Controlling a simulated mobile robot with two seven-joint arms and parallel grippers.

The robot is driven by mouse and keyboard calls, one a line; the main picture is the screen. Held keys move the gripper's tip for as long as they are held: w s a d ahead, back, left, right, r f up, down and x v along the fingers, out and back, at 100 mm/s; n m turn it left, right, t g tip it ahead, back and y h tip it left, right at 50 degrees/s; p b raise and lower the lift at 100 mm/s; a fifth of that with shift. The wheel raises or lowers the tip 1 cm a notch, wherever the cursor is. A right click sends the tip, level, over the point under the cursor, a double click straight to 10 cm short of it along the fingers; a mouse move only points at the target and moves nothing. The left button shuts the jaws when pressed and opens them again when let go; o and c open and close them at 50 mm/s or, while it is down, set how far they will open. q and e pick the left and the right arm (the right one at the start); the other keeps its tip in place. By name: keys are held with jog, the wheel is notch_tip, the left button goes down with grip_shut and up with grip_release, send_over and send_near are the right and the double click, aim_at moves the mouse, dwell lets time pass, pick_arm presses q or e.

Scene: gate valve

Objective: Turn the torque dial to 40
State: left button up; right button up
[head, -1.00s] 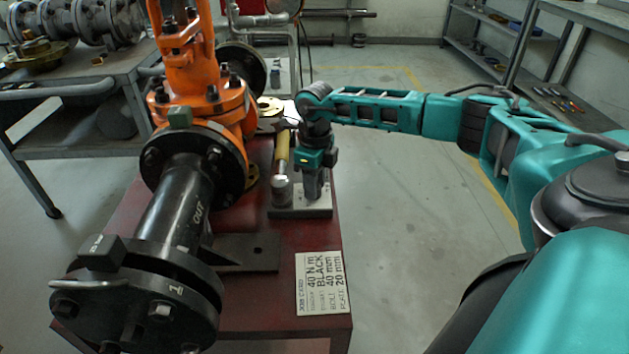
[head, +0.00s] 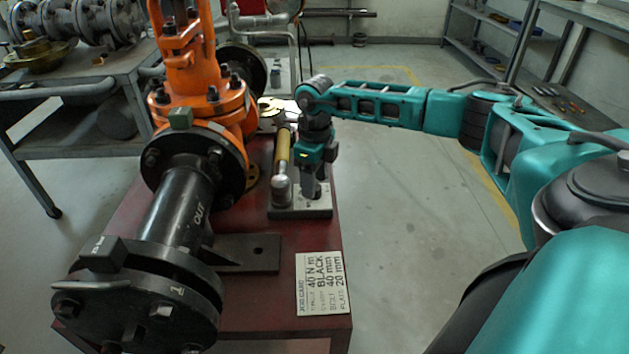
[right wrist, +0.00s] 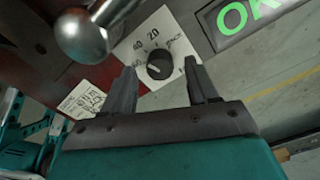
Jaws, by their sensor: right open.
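The torque dial (right wrist: 160,65) is a dark round knob on a white square plate with numbers such as 20 and 40 around it. A small pale mark shows on the knob's left side; I cannot read its exact setting. My right gripper (right wrist: 160,72) is open, with one finger on each side of the knob in the wrist view; whether either finger touches it I cannot tell. In the head view my right gripper (head: 312,188) points down over the dial's pale plate (head: 322,205) and hides the knob. My left gripper is not in view.
A job card (head: 320,282) reading 40 N m lies on the red table (head: 235,305). The orange and black valve (head: 185,205) fills the left. A green OK display (right wrist: 250,12) is beside the dial.

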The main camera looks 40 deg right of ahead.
notch_tip(320, 180, up, 12)
jog(key=p, duration=0.2)
jog(key=shift+d+f, duration=0.15)
jog(key=shift+f, duration=0.1)
